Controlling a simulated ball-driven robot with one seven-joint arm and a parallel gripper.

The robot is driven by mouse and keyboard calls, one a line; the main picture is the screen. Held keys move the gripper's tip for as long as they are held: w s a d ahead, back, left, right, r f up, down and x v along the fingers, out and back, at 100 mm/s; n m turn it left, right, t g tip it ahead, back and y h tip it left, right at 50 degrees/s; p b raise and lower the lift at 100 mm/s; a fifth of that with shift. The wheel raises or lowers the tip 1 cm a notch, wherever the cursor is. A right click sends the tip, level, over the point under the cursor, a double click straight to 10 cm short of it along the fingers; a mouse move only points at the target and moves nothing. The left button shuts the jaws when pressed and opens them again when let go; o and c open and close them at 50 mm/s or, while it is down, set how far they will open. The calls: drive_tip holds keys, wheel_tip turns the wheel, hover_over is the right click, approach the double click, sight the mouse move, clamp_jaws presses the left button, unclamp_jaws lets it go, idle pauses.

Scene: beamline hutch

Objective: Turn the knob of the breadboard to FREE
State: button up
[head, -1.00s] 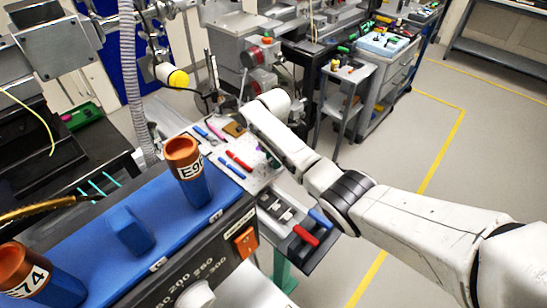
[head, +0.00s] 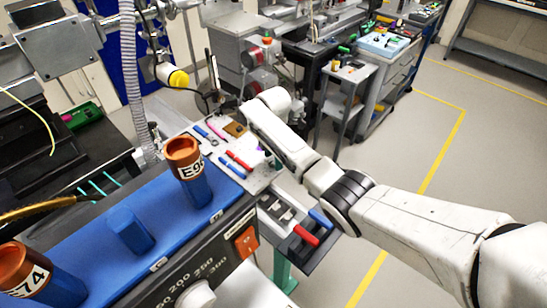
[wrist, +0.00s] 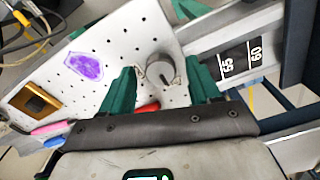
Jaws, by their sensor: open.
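The breadboard (wrist: 112,42) is a white plate with rows of small holes, tilted across the wrist view; its pale top also shows in the head view (head: 262,181). Its grey round knob (wrist: 160,71) has a pale line on its face and stands between the green fingers of my gripper (wrist: 163,88). The fingers are open, one on each side of the knob, with gaps visible. I cannot read a FREE mark. In the head view my arm hides the knob and most of my gripper.
On the breadboard lie a purple patch (wrist: 87,67), a brass-coloured block (wrist: 36,101) and red and blue pens (head: 238,161). A black strip marked 65 and 60 (wrist: 236,60) lies beside it. A blue bench part with orange-topped cylinders (head: 188,172) stands front left. Floor is clear at right.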

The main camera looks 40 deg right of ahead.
wheel_tip(320, 180, up, 10)
drive_tip(key=shift+r+b, duration=0.15)
drive_tip(key=shift+b, duration=0.25)
idle(0.5)
